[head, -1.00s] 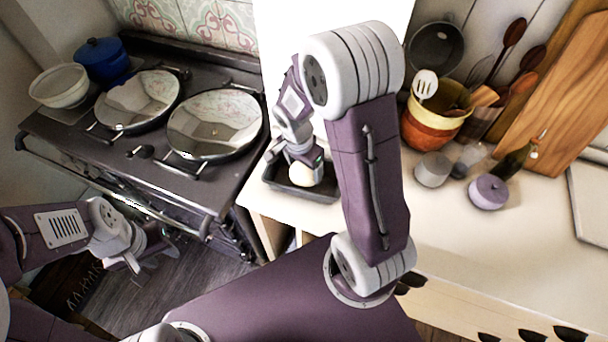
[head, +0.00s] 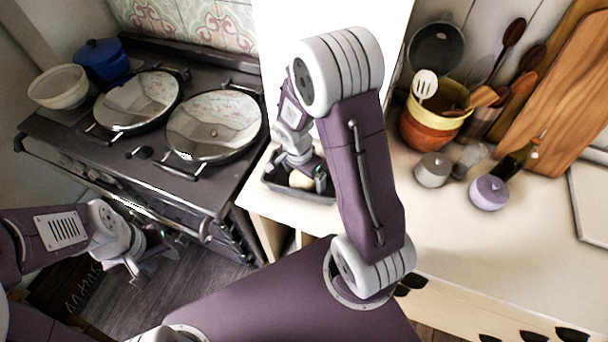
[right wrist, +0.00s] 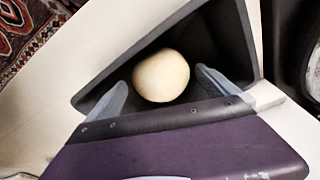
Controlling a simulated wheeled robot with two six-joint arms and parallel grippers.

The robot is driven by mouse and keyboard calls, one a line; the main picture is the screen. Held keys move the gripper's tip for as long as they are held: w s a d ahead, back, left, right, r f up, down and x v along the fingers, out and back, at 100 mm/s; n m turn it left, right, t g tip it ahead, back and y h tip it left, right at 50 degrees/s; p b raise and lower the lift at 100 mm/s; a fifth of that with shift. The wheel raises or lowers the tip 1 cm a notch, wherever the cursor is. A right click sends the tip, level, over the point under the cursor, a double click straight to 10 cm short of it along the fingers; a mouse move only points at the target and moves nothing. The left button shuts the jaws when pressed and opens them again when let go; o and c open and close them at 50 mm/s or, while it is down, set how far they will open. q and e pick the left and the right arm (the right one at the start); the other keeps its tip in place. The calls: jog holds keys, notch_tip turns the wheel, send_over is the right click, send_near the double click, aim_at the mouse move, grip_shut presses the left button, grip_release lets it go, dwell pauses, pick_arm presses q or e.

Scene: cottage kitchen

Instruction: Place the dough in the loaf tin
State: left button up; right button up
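The dough (right wrist: 161,76) is a pale, smooth ball. It lies inside the dark loaf tin (right wrist: 233,40), close to one wall. In the head view the tin (head: 318,197) stands at the left end of the cream counter, and the dough (head: 301,181) shows partly below my right gripper (head: 303,168). In the right wrist view my right gripper (right wrist: 161,78) is open, its two fingers spread on either side of the dough with gaps showing. My left gripper (head: 138,268) hangs empty over the floor in front of the stove; its finger opening is unclear.
The black stove (head: 60,128) with two round lids is left of the counter. A utensil pot (head: 428,128), a grey jar (head: 432,170), a lilac pot (head: 489,192) and wooden boards (head: 560,95) stand at the right. The front right counter is clear.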

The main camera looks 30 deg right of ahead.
aim_at(300, 180)
jog(key=shift+w+r, duration=0.1)
jog(key=shift+r, duration=0.4)
notch_tip(300, 180, up, 11)
jog(key=a+p, duration=0.1)
jog(key=a, duration=0.1)
jog(key=s+a+f+n+y, duration=0.1)
jog(key=s+a+f+n, duration=0.1)
jog(key=s+n, duration=0.6)
jog(key=f+n, duration=0.1)
jog(key=n, duration=0.4)
jog(key=shift+s+a+f+y, duration=0.25)
jog(key=shift+a+f+y, duration=0.1)
jog(key=shift+f+y, duration=0.05)
